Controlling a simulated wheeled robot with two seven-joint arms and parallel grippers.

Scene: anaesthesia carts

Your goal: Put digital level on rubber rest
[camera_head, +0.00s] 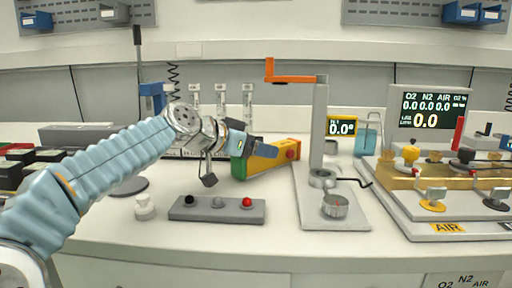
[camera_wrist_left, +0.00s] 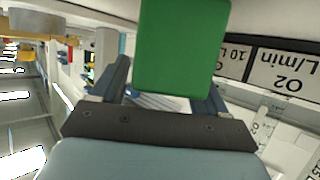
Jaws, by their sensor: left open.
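A yellow block with a green end and a red spot (camera_head: 286,152), seemingly the digital level, lies on the bench behind the grey strip. Its green end (camera_wrist_left: 182,45) fills the upper middle of the left wrist view. My left gripper (camera_head: 264,147) is open at the block's upper left; in the wrist view its fingers (camera_wrist_left: 163,85) stand either side of the green end. I cannot tell whether they touch it. A flat dark grey disc (camera_head: 131,186) lies left, below my forearm; it may be the rubber rest, but I cannot be sure. My right gripper is out of view.
A grey strip with black, grey and red knobs (camera_head: 217,214) and a small white knob (camera_head: 145,208) lie in front. A grey stand with an orange arm (camera_head: 319,120) rises right of the block. A gas panel (camera_head: 440,185) fills the right. Flowmeter tubes (camera_head: 220,100) stand behind.

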